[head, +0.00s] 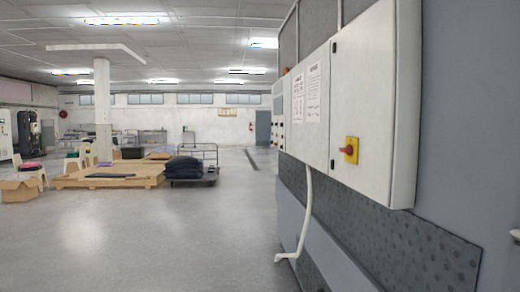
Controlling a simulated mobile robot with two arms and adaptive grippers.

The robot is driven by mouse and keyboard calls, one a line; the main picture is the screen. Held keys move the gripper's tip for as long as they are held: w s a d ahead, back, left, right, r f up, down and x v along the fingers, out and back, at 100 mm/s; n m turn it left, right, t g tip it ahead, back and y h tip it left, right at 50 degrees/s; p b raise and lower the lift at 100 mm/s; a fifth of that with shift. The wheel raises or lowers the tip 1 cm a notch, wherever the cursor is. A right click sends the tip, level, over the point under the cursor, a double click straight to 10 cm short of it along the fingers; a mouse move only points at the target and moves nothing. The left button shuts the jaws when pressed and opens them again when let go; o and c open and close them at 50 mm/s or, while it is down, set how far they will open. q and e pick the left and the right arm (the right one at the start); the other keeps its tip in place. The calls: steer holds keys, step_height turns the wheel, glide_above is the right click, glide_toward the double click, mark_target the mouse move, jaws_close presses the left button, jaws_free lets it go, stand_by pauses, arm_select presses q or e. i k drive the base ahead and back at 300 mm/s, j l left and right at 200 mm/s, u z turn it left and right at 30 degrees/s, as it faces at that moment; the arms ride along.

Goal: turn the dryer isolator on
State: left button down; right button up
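A red rotary switch on a yellow plate (351,150) sits low on the front of a light grey cabinet (365,95) at the right in the head view. It looks like an isolator; no label on it can be read. The exact angle of its red knob is too small to tell. Neither of my grippers shows in the head view.
A second grey cabinet with paper notices (313,93) adjoins on the left. A white pipe (307,215) runs down below it. A dark textured panel (390,225) lines the wall. The floor (200,245) in front is clear. Wooden pallets (108,177) and a loaded cart (190,170) stand farther back.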

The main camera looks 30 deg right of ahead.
mark_target(349, 151)
steer(key=i+j, duration=0.1)
steer(key=i, duration=0.35)
steer(key=i+j+z, duration=0.1)
steer(key=i, duration=0.35)
steer(key=i+j, duration=0.1)
steer(key=i, duration=0.3)
